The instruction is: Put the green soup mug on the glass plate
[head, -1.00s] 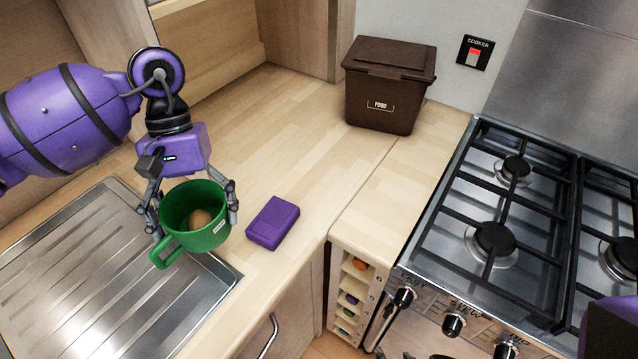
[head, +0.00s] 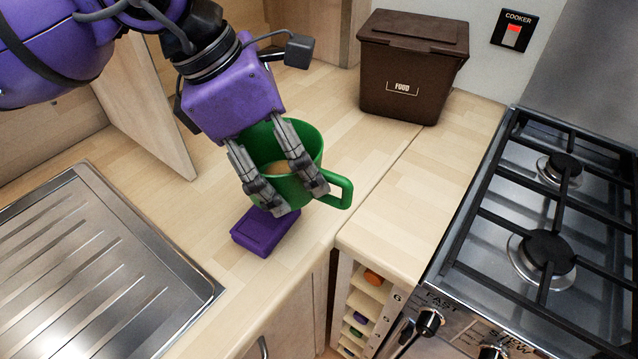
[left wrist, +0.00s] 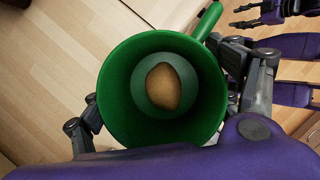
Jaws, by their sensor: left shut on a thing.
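The green soup mug (head: 308,148) is held in my left gripper (head: 299,198), whose two fingers lie along its sides. It is above the worktop, just behind the purple box, with its handle toward the right. In the left wrist view the mug (left wrist: 113,90) is seen from above, with a brown, potato-like lump (left wrist: 162,87) inside. No glass plate shows in these frames. Purple and black parts that look like my other arm show at the upper right of the left wrist view; its jaw state is unclear.
A purple box (head: 262,235) lies on the worktop (head: 400,170) below the mug. A brown food bin (head: 413,75) stands behind. The gas cooker (head: 500,240) is at right and the metal drainer (head: 90,270) at left. Worktop between mug and bin is clear.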

